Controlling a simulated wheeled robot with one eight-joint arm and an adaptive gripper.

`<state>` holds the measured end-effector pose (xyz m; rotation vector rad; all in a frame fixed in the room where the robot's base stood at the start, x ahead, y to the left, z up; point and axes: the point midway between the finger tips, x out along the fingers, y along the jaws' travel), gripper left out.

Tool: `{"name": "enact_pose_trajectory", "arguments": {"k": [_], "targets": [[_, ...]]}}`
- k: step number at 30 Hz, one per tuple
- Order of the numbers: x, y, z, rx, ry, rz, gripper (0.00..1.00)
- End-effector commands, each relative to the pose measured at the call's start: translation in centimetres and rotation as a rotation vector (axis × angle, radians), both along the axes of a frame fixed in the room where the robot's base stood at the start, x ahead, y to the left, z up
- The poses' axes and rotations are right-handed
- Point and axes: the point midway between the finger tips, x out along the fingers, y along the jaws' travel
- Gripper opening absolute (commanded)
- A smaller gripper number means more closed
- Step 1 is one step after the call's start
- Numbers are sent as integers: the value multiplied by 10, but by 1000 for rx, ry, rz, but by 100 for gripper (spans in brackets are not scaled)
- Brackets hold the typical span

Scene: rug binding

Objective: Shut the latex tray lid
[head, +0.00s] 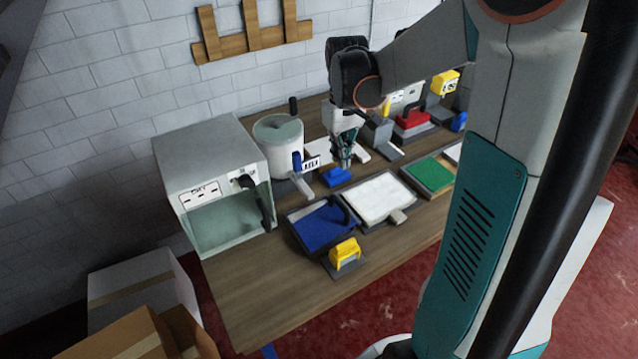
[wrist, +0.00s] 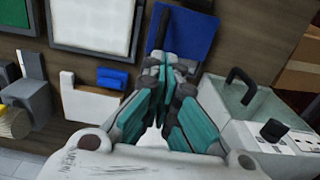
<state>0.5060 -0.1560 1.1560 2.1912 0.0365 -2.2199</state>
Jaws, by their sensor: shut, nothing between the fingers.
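A grey-rimmed tray with a flat white surface (head: 379,198) lies on the table and looks like the latex tray. A small grey tab sticks out at its near edge. The tray also shows at the top left of the wrist view (wrist: 95,24). I cannot tell whether the white is latex or a lid, and no raised lid shows over it. My gripper (head: 343,162) is shut and empty, pointing down behind this tray, above or beside a small blue block (head: 337,177). In the wrist view my gripper's fingertips (wrist: 168,65) are together.
A blue tray (head: 322,228) with a dark handle lies left of the white one, a green tray (head: 428,174) right. A yellow-handled tool (head: 345,252) stands in front. A grey cabinet (head: 212,160) and white pot (head: 280,140) stand left. The table's front left is clear.

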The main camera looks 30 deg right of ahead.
Motion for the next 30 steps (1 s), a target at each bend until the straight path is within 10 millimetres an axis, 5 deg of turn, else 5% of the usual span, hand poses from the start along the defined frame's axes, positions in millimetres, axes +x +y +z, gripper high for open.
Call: {"name": "enact_pose_trajectory", "arguments": {"k": [18,30], "targets": [[-1,1,-113,2,0,2,0],[-1,2,-129,2,0,2,0]]}}
